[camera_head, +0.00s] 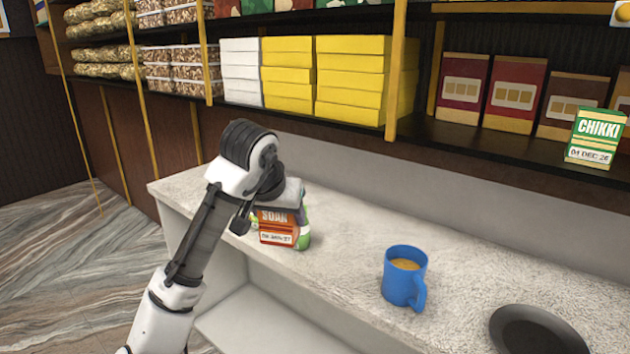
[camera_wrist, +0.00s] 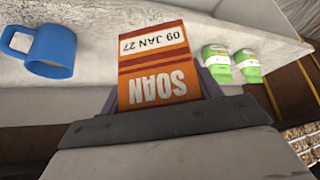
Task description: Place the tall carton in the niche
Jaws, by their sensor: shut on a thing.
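My gripper (camera_wrist: 160,98) is shut on an orange carton with a white band, marked SOAN (camera_wrist: 155,65). In the head view the carton (camera_head: 277,228) is over the left part of the counter, partly covered by my gripper from above. I cannot tell whether its base touches the counter. A green-and-white carton marked CHIKKI (camera_head: 595,138) stands at the right on the dark shelf. No space is clearly marked as the niche; an open compartment (camera_head: 262,312) shows under the counter top.
A blue mug (camera_head: 403,278) and a dark plate (camera_head: 535,332) are on the speckled counter (camera_head: 345,225), right of the carton. Two green-and-white items (camera_wrist: 217,62) (camera_wrist: 247,65) are close by. Yellow boxes (camera_head: 350,98) and maroon boxes (camera_head: 515,92) fill the shelf behind gold posts.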

